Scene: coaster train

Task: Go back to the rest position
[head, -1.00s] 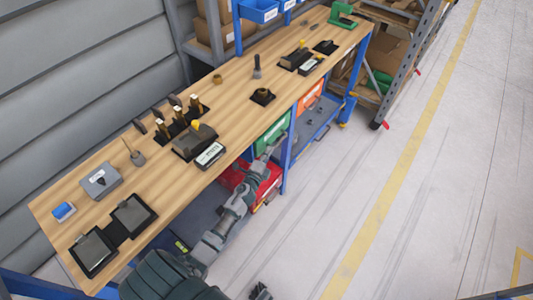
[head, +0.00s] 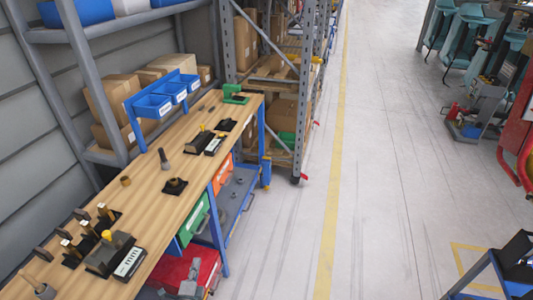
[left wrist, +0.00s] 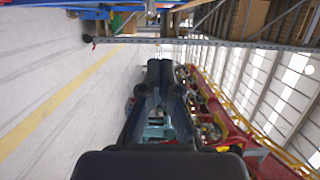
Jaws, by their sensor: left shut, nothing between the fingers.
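In the left wrist view the dark fingers of my left gripper (left wrist: 160,68) are together with nothing held, pointing along the open aisle. Most of my left arm is out of the head view. My right gripper is not in view.
The bench carries black fixtures (head: 112,255), small parts and a green tool (head: 235,94). A red bin (head: 178,272) and a green bin (head: 193,220) sit under it. Shelving (head: 300,110) stands beyond.

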